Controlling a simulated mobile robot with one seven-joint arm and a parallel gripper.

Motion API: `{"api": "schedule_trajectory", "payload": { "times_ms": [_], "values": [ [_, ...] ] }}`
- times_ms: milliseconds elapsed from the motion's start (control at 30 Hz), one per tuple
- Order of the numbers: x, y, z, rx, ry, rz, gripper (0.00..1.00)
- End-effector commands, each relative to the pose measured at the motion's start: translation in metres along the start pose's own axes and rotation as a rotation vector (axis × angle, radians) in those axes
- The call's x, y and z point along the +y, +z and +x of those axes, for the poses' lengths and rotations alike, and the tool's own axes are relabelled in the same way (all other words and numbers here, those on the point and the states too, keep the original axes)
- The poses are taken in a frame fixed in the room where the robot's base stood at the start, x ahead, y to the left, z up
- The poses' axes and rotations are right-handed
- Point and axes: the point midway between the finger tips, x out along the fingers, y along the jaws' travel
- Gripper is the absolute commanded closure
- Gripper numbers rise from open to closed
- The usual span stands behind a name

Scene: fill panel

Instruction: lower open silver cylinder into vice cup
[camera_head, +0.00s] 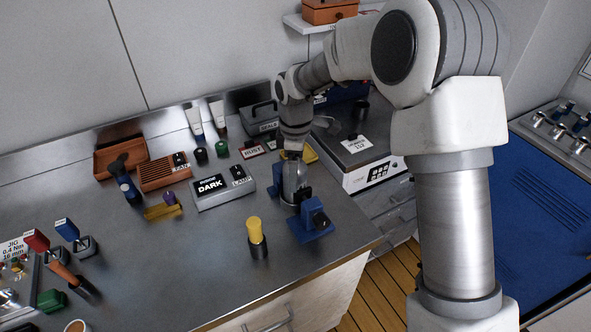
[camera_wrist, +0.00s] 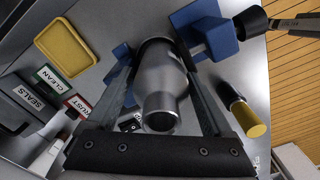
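The silver cylinder (camera_wrist: 160,85) has a wide body and a narrower open neck that faces the wrist camera. In the head view the cylinder (camera_head: 295,178) stands upright below my gripper (camera_head: 293,163). In the wrist view my gripper (camera_wrist: 162,58) has one finger on each side of the cylinder, and the tips appear to press its wide body. The blue vice (camera_head: 312,226) has a jaw on either side; a jaw also shows in the wrist view (camera_wrist: 208,30). The dark vice cup (camera_wrist: 152,42) shows around the cylinder's far end. I cannot tell how deep the cylinder sits.
A yellow-topped dark cylinder (camera_head: 257,238) stands in front of the vice. A lamp panel (camera_head: 224,188) lies to the left, and a yellow tray (camera_wrist: 66,50) lies behind. A scale (camera_head: 360,150) stands at the right. The front counter is mostly clear.

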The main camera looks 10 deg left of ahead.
Motion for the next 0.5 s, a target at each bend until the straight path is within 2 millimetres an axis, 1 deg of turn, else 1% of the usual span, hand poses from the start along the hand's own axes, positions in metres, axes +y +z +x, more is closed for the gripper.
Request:
{"api": "schedule_trajectory", "payload": {
  "times_ms": [33, 67, 333, 433, 500],
  "values": [
    [0.0, 0.0, 0.0, 0.0, 0.0, 0.0, 0.03],
    [0.0, 0.0, 0.0, 0.0, -0.001, 0.0, 0.0],
    [-0.001, 0.001, 0.0, -0.002, -0.003, 0.0, 0.0],
    [0.0, 0.001, -0.007, -0.001, -0.001, 0.0, 0.0],
    [0.0, 0.0, -0.018, 0.0, 0.001, 0.0, 0.0]
  ]
}}
